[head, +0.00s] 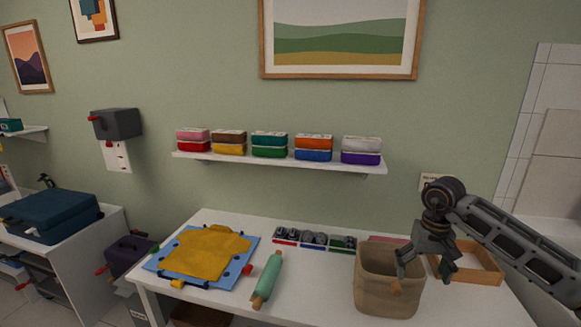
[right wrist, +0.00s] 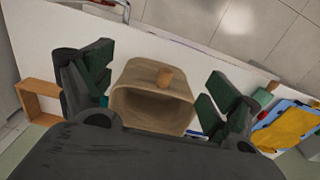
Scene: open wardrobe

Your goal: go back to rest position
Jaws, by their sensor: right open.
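My right gripper (head: 425,268) is open and sits at the right rim of a tan fabric bin (head: 386,292) in the head view. In the right wrist view the two dark fingers of my right gripper (right wrist: 150,90) are spread apart, with the bin (right wrist: 150,112) between and beyond them. Nothing shows held in the fingers. Whether they touch the bin cannot be told. My left gripper is not in the frames.
A wooden tray (head: 487,264) lies right of the bin. A teal rolling pin (head: 267,279) and a blue board with a yellow sheet (head: 208,250) lie to the left. A shelf (head: 280,162) with coloured blocks hangs above. White table (head: 322,288) shows bare between pin and bin.

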